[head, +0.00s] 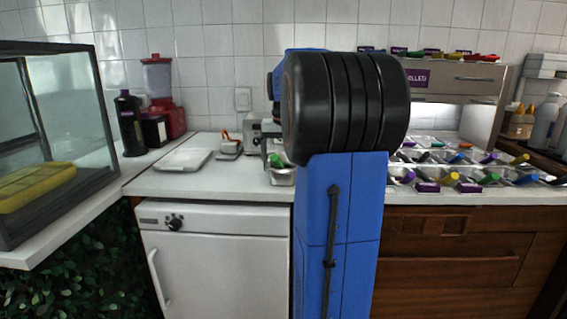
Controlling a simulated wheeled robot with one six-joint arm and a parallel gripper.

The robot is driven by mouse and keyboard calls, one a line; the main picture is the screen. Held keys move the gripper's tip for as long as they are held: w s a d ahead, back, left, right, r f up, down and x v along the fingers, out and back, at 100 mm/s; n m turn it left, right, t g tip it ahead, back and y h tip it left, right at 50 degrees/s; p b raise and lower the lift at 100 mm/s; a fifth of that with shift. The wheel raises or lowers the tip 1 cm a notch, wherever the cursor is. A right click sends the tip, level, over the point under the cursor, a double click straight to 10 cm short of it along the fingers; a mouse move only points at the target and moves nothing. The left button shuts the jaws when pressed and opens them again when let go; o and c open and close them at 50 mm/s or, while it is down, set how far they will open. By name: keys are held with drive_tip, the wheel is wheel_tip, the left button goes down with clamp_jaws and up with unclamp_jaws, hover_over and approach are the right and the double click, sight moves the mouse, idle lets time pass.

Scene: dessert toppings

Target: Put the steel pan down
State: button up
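A small steel pan (283,178) shows at the left edge of my blue arm, over or on the white counter. My arm hides its right part, and I cannot tell whether the pan touches the counter. The rest of the gripper is hidden behind my arm. I cannot see both fingers or whether they hold the pan.
The white counter (230,182) has bare room left of the pan. A pale tray (184,159) and a small scale-like box (229,148) stand behind. A topping rack (470,172) with several coloured handles is at right. A glass case (70,110) stands at left.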

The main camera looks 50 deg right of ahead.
wheel_tip(320, 180, up, 12)
drive_tip(key=s+a, duration=0.1)
drive_tip(key=shift+a, duration=0.2)
idle(0.5)
drive_tip(key=shift+s, duration=0.15)
idle(0.4)
